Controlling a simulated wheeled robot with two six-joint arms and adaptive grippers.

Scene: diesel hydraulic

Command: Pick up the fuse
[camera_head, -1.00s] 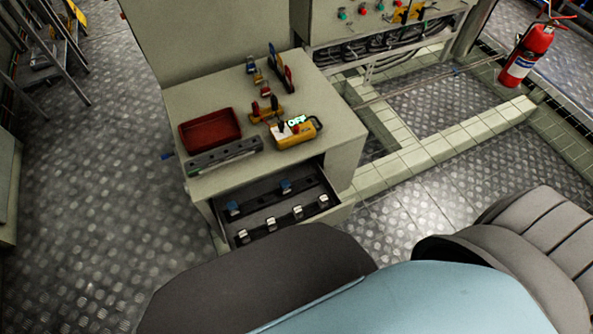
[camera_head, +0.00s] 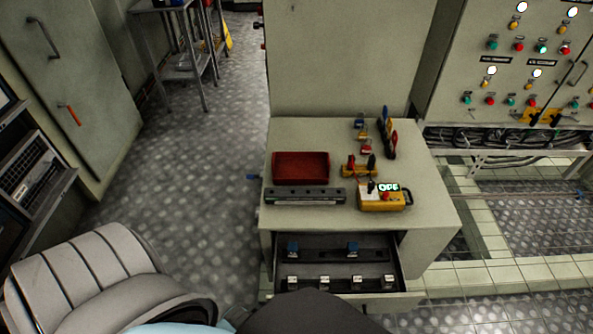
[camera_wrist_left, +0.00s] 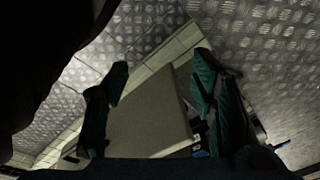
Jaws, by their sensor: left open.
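No part is surely the fuse. The open drawer (camera_head: 370,268) of the beige cabinet (camera_head: 430,205) holds two blue-topped pieces, the left one (camera_head: 292,249) and the right one (camera_head: 352,248), in a back row. Several silver-white pieces (camera_head: 323,282) form a front row. Any of these may be fuses or holders; they are too small to tell. My left gripper (camera_wrist_left: 160,70) shows only in its wrist view, open and empty. A beige panel (camera_wrist_left: 150,110) lies beyond its fingers, with small blue and pale parts by the right finger. My right gripper is not in view.
A red tray (camera_head: 301,168), a grey bar (camera_head: 305,196), a yellow OFF device (camera_head: 380,200), a yellow clamp (camera_head: 359,169) and several coloured tools stand on the cabinet top. A control panel (camera_head: 515,80) is at right. Metal floor (camera_head: 190,170) is free at left.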

